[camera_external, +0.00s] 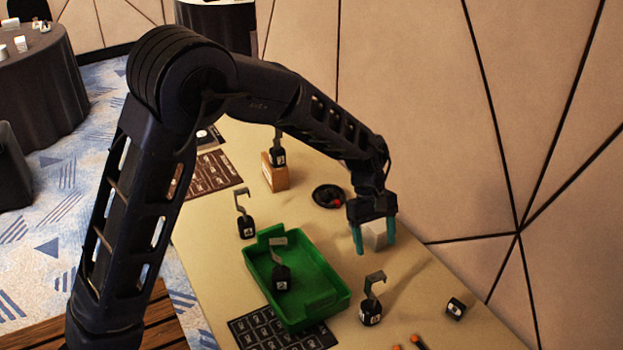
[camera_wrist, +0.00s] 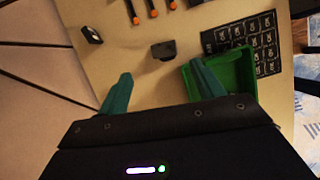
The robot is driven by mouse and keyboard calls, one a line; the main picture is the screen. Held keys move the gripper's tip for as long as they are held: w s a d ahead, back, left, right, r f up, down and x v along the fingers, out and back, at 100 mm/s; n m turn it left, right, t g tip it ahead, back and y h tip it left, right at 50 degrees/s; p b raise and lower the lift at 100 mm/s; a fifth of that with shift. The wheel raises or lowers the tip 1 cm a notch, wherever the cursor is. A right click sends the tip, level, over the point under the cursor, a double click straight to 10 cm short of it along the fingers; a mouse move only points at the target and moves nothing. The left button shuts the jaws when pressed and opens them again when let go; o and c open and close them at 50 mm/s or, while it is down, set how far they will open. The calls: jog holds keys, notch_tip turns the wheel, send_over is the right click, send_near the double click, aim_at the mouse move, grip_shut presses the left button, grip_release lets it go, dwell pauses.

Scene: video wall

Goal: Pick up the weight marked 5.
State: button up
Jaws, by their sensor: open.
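Several black weights with grey hooks stand about, and their digits are too small to read, so I cannot tell which is marked 5. One (camera_external: 371,312) stands right of the green tray (camera_external: 335,291), one (camera_external: 282,280) is in the tray, one (camera_external: 246,227) is left of it, and one (camera_external: 278,156) is on a wooden block. A black weight (camera_external: 455,308) lies at the right with no hook clearly visible. My gripper (camera_external: 374,246) is open and empty above the table behind the tray. In the wrist view, a weight (camera_wrist: 163,50) shows ahead of the fingers (camera_wrist: 161,69).
A dark dish (camera_external: 328,196) with a red item lies farther back. A black number mat (camera_external: 270,331) and orange-tipped tools (camera_wrist: 153,13) lie near the tray. A panelled wall (camera_external: 480,130) borders the table's right side.

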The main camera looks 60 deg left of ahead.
aim_at(377, 276)
jog(key=x, duration=0.5)
jog(key=shift+d+f, duration=0.1)
jog(key=shift+f, duration=0.15)
jog(key=shift+s+x, duration=0.2)
jog(key=shift+x, duration=1.1)
jog(key=shift+s+x, duration=0.2)
jog(key=shift+x, duration=1.1)
grip_shut()
